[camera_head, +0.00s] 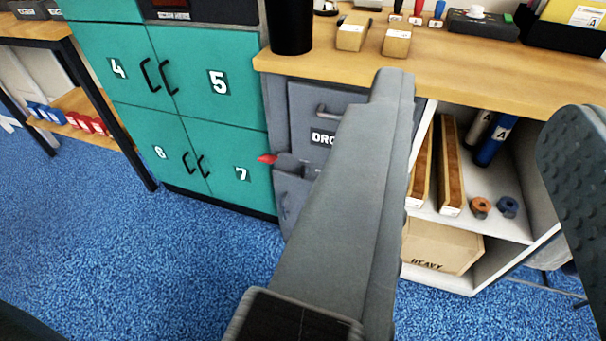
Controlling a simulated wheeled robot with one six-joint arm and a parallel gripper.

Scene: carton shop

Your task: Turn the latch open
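A small red piece (267,158), which looks like the latch, sticks out at the left side of the grey cabinet (283,215). The cabinet's upper front has a grey handle (329,109) and a dark label, partly hidden, that reads "DRO". My gripper (488,105) is open, with nothing between its wide-apart fingers. Its left finger crosses in front of the grey cabinet and hides much of it. The red piece is to the left of that finger and apart from it.
A wooden counter (480,75) holds wooden blocks, stamps and a black cylinder (291,25). An open white shelf (490,220) at right holds a "HEAVY" carton (440,246). Blue carpet (130,265) in front is clear.

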